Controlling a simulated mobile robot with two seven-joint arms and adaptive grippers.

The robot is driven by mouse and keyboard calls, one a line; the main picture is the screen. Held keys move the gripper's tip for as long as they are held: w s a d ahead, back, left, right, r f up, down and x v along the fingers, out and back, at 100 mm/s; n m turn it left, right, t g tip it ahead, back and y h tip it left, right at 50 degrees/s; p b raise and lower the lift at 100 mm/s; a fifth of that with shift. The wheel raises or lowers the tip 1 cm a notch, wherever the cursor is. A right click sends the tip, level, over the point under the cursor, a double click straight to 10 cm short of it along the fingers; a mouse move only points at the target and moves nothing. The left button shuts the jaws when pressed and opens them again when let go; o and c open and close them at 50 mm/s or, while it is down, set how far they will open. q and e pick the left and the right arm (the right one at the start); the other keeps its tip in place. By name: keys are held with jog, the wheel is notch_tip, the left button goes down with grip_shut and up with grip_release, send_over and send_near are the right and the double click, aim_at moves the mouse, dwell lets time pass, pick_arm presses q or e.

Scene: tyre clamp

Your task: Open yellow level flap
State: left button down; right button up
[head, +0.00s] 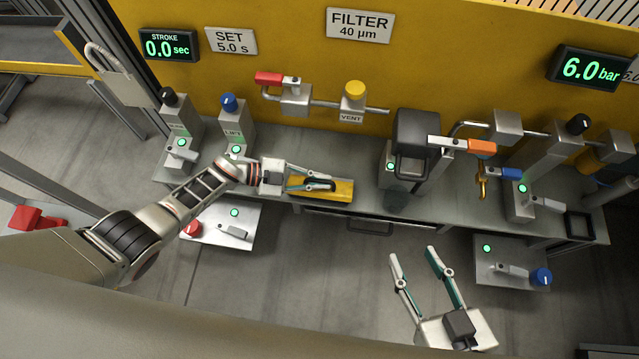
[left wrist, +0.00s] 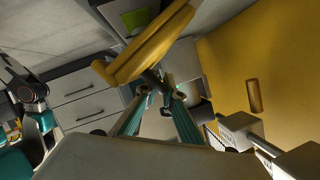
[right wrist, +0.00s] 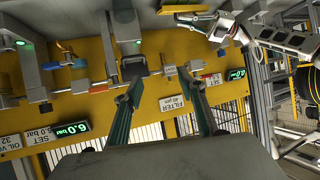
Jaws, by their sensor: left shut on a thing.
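The yellow level flap (head: 340,194) is at the front of the grey bench, left of centre in the head view. My left gripper (head: 332,185) reaches over it from the left, with its fingertips together at a dark part on the flap. In the left wrist view the yellow flap (left wrist: 150,45) lies just beyond the fingertips (left wrist: 162,92), which are shut on its dark part. How far the flap is raised is hard to tell. My right gripper (head: 412,254) is open and empty in front of the bench; its spread fingers (right wrist: 158,95) show in the right wrist view.
The yellow wall stands behind the bench. A black-topped unit (head: 415,135) stands right of the flap, and a pipe with a yellow vent knob (head: 354,90) lies behind it. Two front panels (head: 230,222) (head: 510,270) carry knobs. Open floor lies between them.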

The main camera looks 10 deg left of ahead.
pick_arm(q)
jog(key=shift+w+r+n+g, duration=0.2)
jog(key=shift+w+n+g, duration=0.2)
jog(key=shift+w+r, duration=0.1)
jog(key=shift+w, duration=0.05)
pick_arm(e)
jog(key=shift+r, duration=0.15)
jog(key=shift+w+r, duration=0.15)
jog(key=shift+r, duration=0.05)
pick_arm(q)
jog(key=c, duration=2.4)
grip_release()
jog(key=shift+c, duration=0.2)
pick_arm(e)
jog(key=shift+f, duration=0.1)
jog(key=shift+a, duration=0.1)
